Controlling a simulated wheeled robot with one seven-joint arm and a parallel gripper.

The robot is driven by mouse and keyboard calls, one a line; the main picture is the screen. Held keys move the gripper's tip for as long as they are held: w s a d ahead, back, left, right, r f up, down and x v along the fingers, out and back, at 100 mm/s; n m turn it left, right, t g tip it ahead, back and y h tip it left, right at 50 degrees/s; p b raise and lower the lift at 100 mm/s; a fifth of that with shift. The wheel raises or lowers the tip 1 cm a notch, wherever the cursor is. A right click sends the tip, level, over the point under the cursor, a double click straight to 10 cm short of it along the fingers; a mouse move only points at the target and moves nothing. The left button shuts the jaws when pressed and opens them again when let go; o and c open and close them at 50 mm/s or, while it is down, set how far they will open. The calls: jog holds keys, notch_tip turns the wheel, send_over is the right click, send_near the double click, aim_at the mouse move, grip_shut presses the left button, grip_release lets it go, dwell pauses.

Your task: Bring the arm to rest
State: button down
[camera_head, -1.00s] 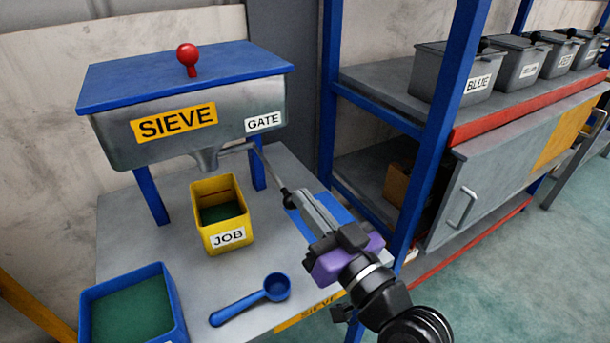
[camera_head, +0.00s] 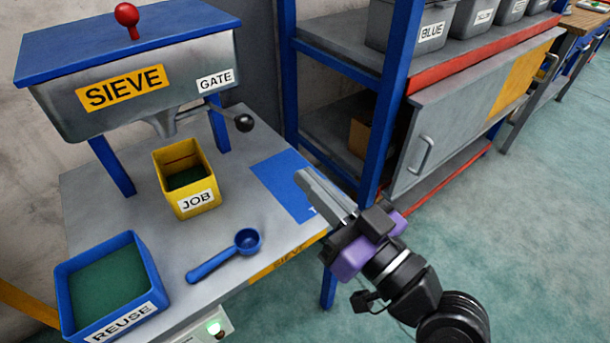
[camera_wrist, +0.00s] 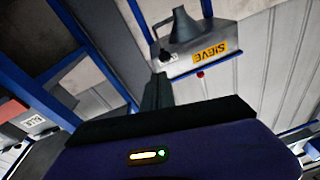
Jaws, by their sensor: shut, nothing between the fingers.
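My gripper (camera_head: 303,178) is shut and empty. In the head view it hangs over the right edge of the sieve table, above the blue patch, clear of the sieve. In the wrist view its closed fingers (camera_wrist: 158,88) point toward the sieve hopper (camera_wrist: 205,40), which shows upside down. The sieve (camera_head: 140,85) has a blue lid with a red knob, and its gate lever with a black ball (camera_head: 243,123) sticks out to the right. The yellow JOB bin (camera_head: 187,180) stands under the spout with some green material inside.
A blue REUSE bin (camera_head: 110,285) with green contents stands at the table's front left. A blue scoop (camera_head: 225,256) lies on the table. A shelf with a blue post (camera_head: 392,100) and grey bins (camera_head: 408,25) rises behind my arm. The floor (camera_head: 500,220) at right is clear.

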dwell(0.4)
jog(key=s+d+f+m+t+h, duration=0.2)
jog(key=s+d+f+m+h, duration=0.15)
jog(key=d, duration=0.25)
jog(key=s+d+f+m+t+h, duration=0.2)
jog(key=d+f+m+h, duration=0.1)
jog(key=d+h, duration=0.25)
jog(key=s+d+f+g+h, duration=0.15)
jog(key=s+f, duration=0.25)
jog(key=s, duration=0.4)
jog(key=s+d+f+n+g+h, duration=0.1)
jog(key=s+d+f+g, duration=0.15)
jog(key=s, duration=0.65)
jog(key=s+d+f+g+h, duration=0.15)
jog(key=s+f, duration=0.25)
jog(key=s, duration=0.4)
notch_tip(320, 180, up, 14)
jog(key=y+p, duration=0.1)
jog(key=p, duration=1.3)
jog(key=shift+w, duration=0.2)
jog(key=shift+a+f+t, duration=0.1)
jog(key=shift+f+t, duration=0.05)
jog(key=shift+t, duration=0.1)
